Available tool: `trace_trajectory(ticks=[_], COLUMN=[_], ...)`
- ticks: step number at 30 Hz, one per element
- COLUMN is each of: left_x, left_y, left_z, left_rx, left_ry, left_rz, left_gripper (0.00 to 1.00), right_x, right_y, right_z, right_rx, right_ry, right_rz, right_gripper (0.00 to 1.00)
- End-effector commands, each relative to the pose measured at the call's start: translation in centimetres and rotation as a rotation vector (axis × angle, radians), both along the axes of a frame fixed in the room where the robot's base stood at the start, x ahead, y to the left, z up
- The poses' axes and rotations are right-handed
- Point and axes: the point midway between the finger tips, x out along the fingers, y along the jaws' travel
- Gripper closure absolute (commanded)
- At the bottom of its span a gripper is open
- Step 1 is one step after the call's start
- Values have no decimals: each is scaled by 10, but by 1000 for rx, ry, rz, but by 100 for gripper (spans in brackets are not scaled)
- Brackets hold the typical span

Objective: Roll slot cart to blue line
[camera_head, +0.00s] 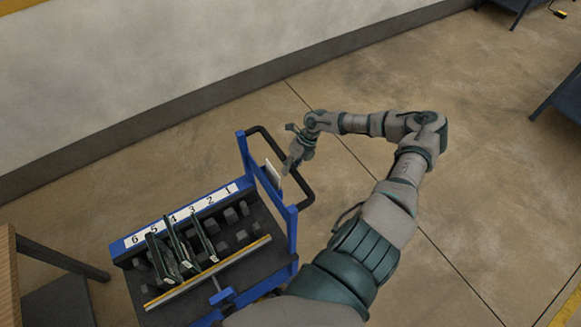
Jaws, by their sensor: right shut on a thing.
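The slot cart (291,232) stands at the lower left of the middle, with a blue frame, a black slotted deck and a white label strip numbered 1 to 6. Dark upright panels (203,240) sit in some of its slots, towards the higher numbers. Its black push handle (306,198) is on the right side. My right gripper (292,165) is shut on this handle near its middle, beside a white card on the cart frame; its fingertips are partly hidden. My left gripper is out of view. No blue line shows on the floor.
A wooden-topped table (8,275) is close to the cart's left. A grey wall with a dark base (150,127) runs behind. Dark blue furniture (565,97) stands at the right edge. A yellow floor strip (570,312) shows at lower right. The floor between is clear.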

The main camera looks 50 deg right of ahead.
Motion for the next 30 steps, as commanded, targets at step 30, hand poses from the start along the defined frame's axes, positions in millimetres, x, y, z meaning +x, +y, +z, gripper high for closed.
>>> trace_trajectory(ticks=[30], left_x=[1], left_y=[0], left_z=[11], left_rx=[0], left_ry=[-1], left_rz=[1], left_gripper=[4], right_x=[-8], right_y=[-45], right_z=[5], right_rx=[-1], right_ry=[-13], right_rz=[-6], right_gripper=[100])
